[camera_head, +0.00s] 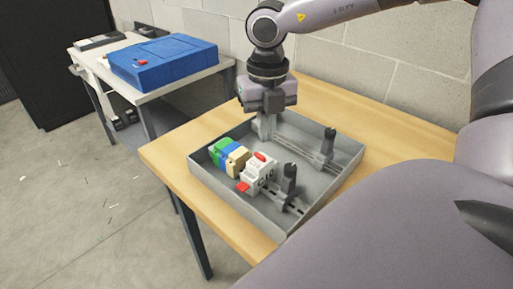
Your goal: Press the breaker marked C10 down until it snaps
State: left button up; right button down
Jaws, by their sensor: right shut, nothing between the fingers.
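The white breaker (259,174) stands in the grey tray (347,168) on the wooden table, at the front rail (295,207). It has a red part on top and a red tab low at its front left. Dark marking shows on its side, too small to read surely. My right gripper (264,130) points down over the rear part of the tray, behind the breaker and apart from it. It is shut and empty. Its fingertips are near the rear rail (305,153); whether they touch it I cannot tell. My left gripper is not in view.
Green (221,151), blue (229,155) and beige (238,160) blocks sit left of the breaker. A dark upright clamp (289,180) stands close on its right, another (328,142) on the rear rail. A blue case (163,62) lies on a side table. A block wall is behind.

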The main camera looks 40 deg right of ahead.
notch_tip(320, 180, up, 5)
jog(key=shift+r+p, duration=0.2)
jog(key=shift+p, duration=0.95)
